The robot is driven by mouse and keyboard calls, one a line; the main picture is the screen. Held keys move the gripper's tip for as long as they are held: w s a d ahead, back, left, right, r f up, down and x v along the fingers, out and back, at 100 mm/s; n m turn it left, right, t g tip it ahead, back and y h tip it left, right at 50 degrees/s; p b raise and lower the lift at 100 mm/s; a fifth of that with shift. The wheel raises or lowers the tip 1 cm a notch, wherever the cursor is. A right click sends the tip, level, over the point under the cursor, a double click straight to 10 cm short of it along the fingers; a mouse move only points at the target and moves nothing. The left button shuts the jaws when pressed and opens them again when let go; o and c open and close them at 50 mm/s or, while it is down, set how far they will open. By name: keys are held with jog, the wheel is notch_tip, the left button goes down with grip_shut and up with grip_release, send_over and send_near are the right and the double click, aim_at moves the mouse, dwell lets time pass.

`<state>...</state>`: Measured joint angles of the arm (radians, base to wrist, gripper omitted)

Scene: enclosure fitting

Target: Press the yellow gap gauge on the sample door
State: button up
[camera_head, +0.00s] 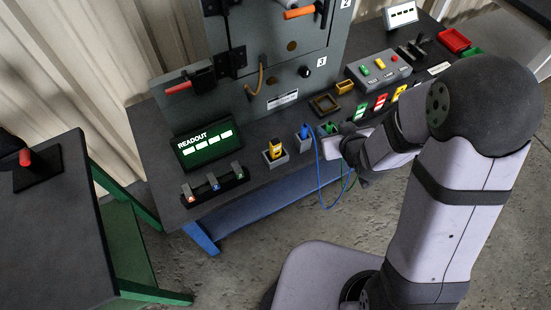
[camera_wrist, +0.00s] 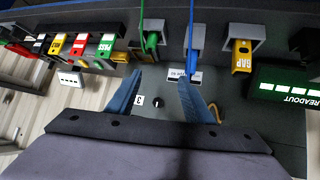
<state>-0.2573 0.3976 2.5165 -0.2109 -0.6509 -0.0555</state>
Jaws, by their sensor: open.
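The yellow gap gauge (camera_head: 276,154) stands in a grey holder on the dark bench. It also shows in the wrist view, marked GAP (camera_wrist: 241,57), up and right of my fingers. In the head view, the gripper is at the bench's front edge, right of the gauge, partly hidden by my arm. The grey upright enclosure panel (camera_head: 228,105) stands behind the gauge, with hinges and an orange-handled latch; which part is the sample door is not marked.
Blue (camera_head: 304,133) and green (camera_head: 329,128) plugs with hanging cables sit in holders between the gauge and my gripper. Coloured tags (camera_head: 381,101) and a button box (camera_head: 379,67) are to the right.

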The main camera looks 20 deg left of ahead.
jog(key=a+f+n+t+y+b, duration=0.1)
jog(key=a+f+n+y+b, duration=0.15)
jog(key=a, duration=0.35)
jog(key=t+y+b, duration=0.2)
jog(key=y+b, duration=0.3)
send_over(278, 150)
jog(key=w+d, duration=0.2)
notch_tip(278, 150, down, 3)
jog(key=shift+s+a+f+n+y+b, duration=0.1)
jog(key=shift+s+a+n+y+b, duration=0.2)
jog(key=shift+s+a+y+b, duration=0.25)
jog(key=shift+s+a+f+n+y+b, duration=0.1)
jog(key=shift+s+a+n+y+b, duration=0.15)
jog(key=shift+s+b, duration=0.35)
jog(key=shift+m+t, duration=0.3)
jog(key=shift+m, duration=0.1)
jog(key=f, duration=0.1)
jog(key=s+d+f+b, duration=0.1)
jog(key=s+d+f, duration=0.1)
jog(key=f, duration=0.1)
jog(key=shift+s, duration=0.25)
jog(key=shift+x, duration=2.45)
jog(key=shift+w, duration=0.1)
grip_shut()
